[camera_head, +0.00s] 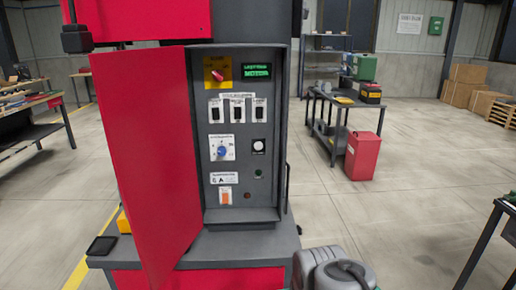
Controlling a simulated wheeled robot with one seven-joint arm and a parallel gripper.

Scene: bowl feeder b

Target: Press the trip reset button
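An open control cabinet (211,178) stands in the middle of the view, its red door (150,150) swung out to the left. On its grey panel, a round button (258,146) in a pale surround sits at the right, beside a blue rotary knob (222,151). Its label is too small to read, so I cannot be sure that it is the trip reset button. Grey rounded arm parts of mine show at the bottom edge; my gripper's fingers are not visible.
The panel also holds a red rotary switch (217,75) on yellow, a lit green display (257,71), several black switches (237,110) and an orange rocker (225,196). The open door blocks the left side. Clear floor (400,210) lies to the right.

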